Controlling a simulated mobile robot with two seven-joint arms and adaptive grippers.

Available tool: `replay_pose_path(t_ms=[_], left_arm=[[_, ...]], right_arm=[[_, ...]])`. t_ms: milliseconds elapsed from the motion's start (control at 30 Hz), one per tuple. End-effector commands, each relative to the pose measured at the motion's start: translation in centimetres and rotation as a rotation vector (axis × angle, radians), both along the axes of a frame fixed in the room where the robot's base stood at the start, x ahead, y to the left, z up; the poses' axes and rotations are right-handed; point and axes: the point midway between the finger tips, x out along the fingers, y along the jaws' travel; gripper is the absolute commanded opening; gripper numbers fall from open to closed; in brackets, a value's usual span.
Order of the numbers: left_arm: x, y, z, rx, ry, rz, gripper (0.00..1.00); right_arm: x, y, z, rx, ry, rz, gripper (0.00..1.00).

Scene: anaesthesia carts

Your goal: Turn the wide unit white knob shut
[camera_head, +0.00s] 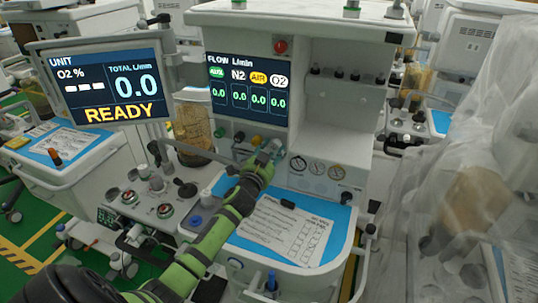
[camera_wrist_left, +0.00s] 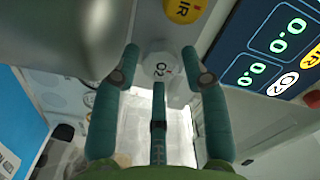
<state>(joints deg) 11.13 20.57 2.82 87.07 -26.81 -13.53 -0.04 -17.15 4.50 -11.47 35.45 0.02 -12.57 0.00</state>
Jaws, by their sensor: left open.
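The wide unit is the large white cart (camera_head: 300,22) in the middle of the head view, with a FLOW screen (camera_head: 248,88). Its white knob (camera_wrist_left: 160,68), marked O2, shows in the left wrist view between the tips of my left gripper (camera_wrist_left: 160,58). The fingers are open on either side of the knob, with a third finger below it; I cannot tell if any touches it. In the head view my left gripper (camera_head: 268,154) is at the right end of the knob row and largely covers the white knob. My right gripper is not in view.
A yellow AIR knob (camera_wrist_left: 186,8) sits close beside the white one. Green (camera_head: 220,132) and black (camera_head: 239,137) knobs are further left. Three gauges (camera_head: 316,168) are to the right. Papers (camera_head: 285,232) lie on the blue worktop below. The O2 flow reads 0.0.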

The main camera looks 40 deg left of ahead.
Motion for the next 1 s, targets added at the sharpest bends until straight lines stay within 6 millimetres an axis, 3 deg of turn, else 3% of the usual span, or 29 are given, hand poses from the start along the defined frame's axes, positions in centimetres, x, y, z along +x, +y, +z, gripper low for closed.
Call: replay_pose_path(t_ms=[167,600,800,1000], left_arm=[[-1.6,-0.3,-0.2,-0.001,0.003,0.0,0.45],[-9.8,-2.3,-0.2,-0.001,0.003,0.001,0.45],[-11.5,-2.7,-0.1,-0.001,0.003,0.001,0.45],[-11.7,-2.7,0.0,0.0,0.001,0.001,0.45]], right_arm=[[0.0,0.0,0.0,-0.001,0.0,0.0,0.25],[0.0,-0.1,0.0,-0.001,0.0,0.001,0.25],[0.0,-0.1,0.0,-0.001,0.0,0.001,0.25],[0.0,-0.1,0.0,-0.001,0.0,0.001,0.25]])
